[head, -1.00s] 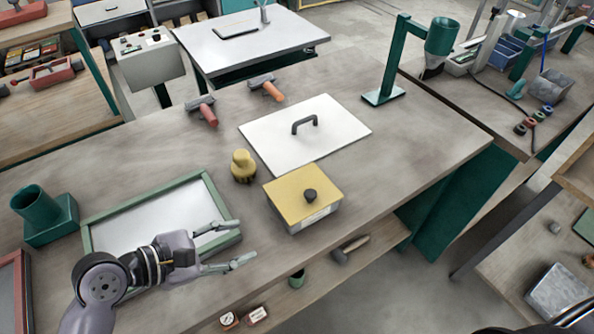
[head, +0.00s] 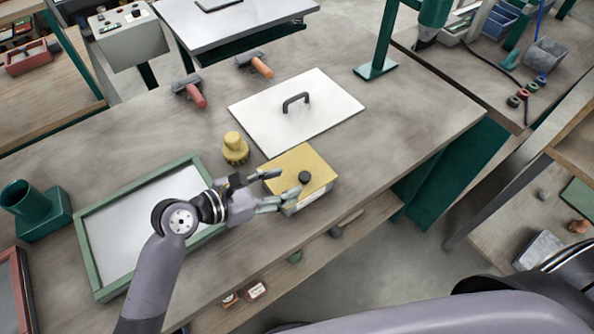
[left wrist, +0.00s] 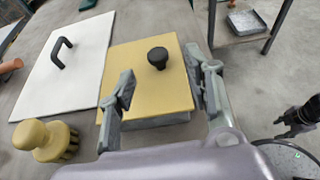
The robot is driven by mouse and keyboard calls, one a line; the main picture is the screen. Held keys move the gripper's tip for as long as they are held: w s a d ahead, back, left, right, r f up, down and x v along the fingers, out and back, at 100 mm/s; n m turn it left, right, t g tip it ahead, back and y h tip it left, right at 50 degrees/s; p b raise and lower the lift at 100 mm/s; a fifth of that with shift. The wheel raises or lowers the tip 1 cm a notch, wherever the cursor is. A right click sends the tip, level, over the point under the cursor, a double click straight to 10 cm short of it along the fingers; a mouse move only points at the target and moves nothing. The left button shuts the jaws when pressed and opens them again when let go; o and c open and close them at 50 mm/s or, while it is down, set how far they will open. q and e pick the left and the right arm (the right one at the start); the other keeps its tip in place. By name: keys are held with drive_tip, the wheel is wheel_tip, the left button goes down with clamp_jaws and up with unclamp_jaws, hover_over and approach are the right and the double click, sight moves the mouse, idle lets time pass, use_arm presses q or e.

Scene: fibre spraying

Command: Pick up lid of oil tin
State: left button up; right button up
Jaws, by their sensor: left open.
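The oil tin (head: 291,209) is a low box with a flat yellow lid (head: 301,165) and a black knob (head: 304,177) on top. It sits near the front edge of the workbench, with the lid on it. My left gripper (head: 279,189) is open over the left part of the lid, with its fingers pointing at the knob. In the left wrist view the lid (left wrist: 145,80) lies between and beyond the two fingers, and the knob (left wrist: 158,58) stands ahead of the fingertips, apart from them. My right gripper cannot be made out in either view.
A yellow brush-like tool (head: 235,148) stands left of the tin. A white board with a black handle (head: 295,103) lies behind it. A green-framed screen (head: 104,278) lies under my left arm. Two scraper tools (head: 261,66) lie farther back. The bench right of the tin is clear.

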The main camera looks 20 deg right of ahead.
sight(302, 177)
use_arm(q)
drive_tip(key=shift+p+x, duration=0.5)
drive_tip(key=shift+x, duration=2.2)
drive_tip(key=shift+w+a, duration=0.1)
drive_tip(key=shift+w, duration=0.1)
drive_tip(key=shift+c, duration=0.2)
clamp_jaws()
